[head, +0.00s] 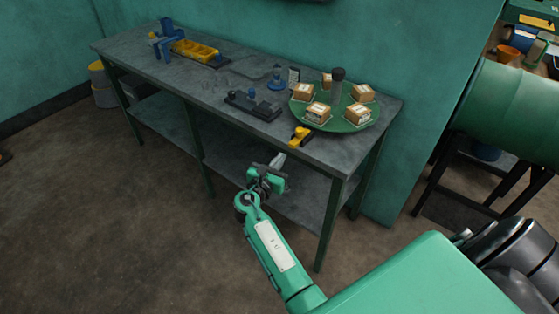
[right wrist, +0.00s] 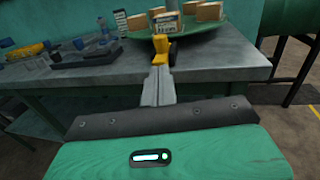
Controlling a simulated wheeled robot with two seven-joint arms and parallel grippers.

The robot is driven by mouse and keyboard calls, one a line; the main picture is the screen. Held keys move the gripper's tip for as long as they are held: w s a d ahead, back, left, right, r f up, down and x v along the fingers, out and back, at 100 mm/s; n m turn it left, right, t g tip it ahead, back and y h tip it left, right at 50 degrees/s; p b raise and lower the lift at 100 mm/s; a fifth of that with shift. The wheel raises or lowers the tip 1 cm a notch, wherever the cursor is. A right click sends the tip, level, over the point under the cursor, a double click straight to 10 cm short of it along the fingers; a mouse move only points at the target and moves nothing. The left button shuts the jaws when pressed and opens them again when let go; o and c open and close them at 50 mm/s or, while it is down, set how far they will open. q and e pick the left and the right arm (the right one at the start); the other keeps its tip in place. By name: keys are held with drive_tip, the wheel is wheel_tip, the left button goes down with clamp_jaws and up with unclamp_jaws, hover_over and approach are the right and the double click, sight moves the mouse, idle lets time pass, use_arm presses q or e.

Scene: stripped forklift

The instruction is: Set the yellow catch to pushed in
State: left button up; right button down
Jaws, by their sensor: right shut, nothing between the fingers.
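The yellow catch (head: 300,135) sits at the front edge of the bench, beside the green round turntable (head: 350,124) that bears several small boxes. In the right wrist view the catch (right wrist: 160,45) stands just past my fingertips, with a dark part at its right side. My right gripper (head: 279,160) is shut and empty, in front of the bench edge and pointing at the catch. In the right wrist view its fingers (right wrist: 158,75) are together, and their tips look close to the catch; I cannot tell whether they touch. My left gripper is not in view.
The grey bench (head: 225,95) has a lower shelf. A dark fixture (head: 252,105) with a blue knob lies left of the turntable. The floor before the bench is clear.

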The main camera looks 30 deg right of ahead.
sight(300, 134)
drive_tip(key=b+x, duration=0.3)
drive_tip(key=x, duration=0.7)
drive_tip(key=shift+w+d, duration=0.25)
drive_tip(key=shift+d, duration=0.2)
drive_tip(key=shift+s+x, duration=0.25)
drive_tip(key=shift+x, duration=1.25)
drive_tip(key=shift+d+r, duration=0.1)
drive_tip(key=shift+r, duration=0.05)
